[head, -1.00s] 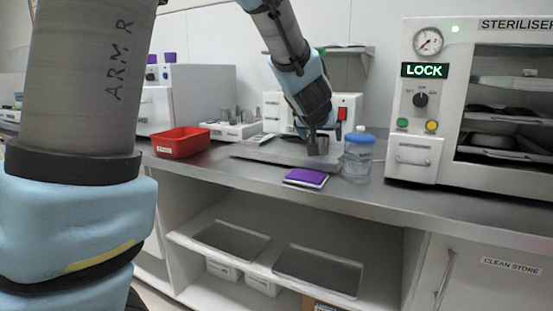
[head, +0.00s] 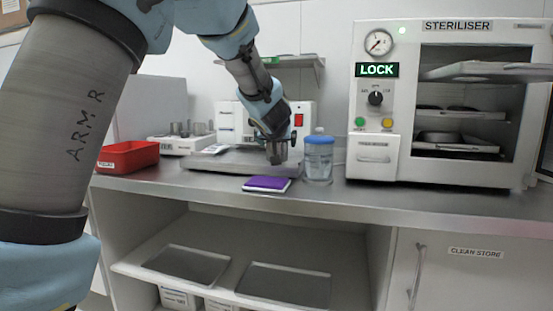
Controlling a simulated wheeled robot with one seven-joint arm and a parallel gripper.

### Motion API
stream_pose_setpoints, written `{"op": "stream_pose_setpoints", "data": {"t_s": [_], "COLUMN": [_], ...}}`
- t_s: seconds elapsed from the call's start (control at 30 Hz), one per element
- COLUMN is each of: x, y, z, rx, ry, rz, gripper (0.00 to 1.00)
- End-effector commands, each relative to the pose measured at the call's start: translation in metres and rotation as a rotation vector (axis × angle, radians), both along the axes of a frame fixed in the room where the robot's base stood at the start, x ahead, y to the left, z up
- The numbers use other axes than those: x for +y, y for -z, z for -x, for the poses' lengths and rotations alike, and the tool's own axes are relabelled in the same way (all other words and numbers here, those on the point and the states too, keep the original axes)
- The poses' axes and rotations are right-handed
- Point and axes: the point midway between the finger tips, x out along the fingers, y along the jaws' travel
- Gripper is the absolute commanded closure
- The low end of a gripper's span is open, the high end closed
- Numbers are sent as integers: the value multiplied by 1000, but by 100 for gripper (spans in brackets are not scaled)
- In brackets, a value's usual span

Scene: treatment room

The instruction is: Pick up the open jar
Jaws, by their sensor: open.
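A clear jar (head: 318,166) with a blue top stands upright on the steel counter, left of the steriliser. The blue part covers its top, and I cannot tell whether its mouth is open. No other jar can be made out. My gripper (head: 276,158) is open and points down, just left of the jar and apart from it in the picture. The fingertips are small and dark against the tray behind, so the gap between them is hard to see. I cannot tell how far the gripper is from the jar in depth.
A purple-topped pad (head: 267,184) lies in front of the gripper. A metal tray (head: 215,164) lies behind. A red bin (head: 127,158) stands to the left. The steriliser (head: 374,132) stands close right of the jar, its chamber open. The counter's front strip is clear.

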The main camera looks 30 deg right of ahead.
Motion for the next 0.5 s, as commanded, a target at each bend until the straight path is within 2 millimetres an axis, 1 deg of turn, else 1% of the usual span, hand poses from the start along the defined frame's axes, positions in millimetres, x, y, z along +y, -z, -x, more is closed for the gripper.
{"op": "stream_pose_setpoints", "data": {"t_s": [0.03, 0.07, 0.23, 0.47, 0.5], "x": [-1, -3, -12, -13, -13], "y": [13, 16, 18, 18, 18], "z": [-7, -10, -23, -24, -24], "rx": [-1, 0, 0, 1, 0], "ry": [-3, -2, 0, 0, 0], "rz": [-1, -1, -1, -1, -1], "gripper": [0, 0, 0, 0, 1]}}
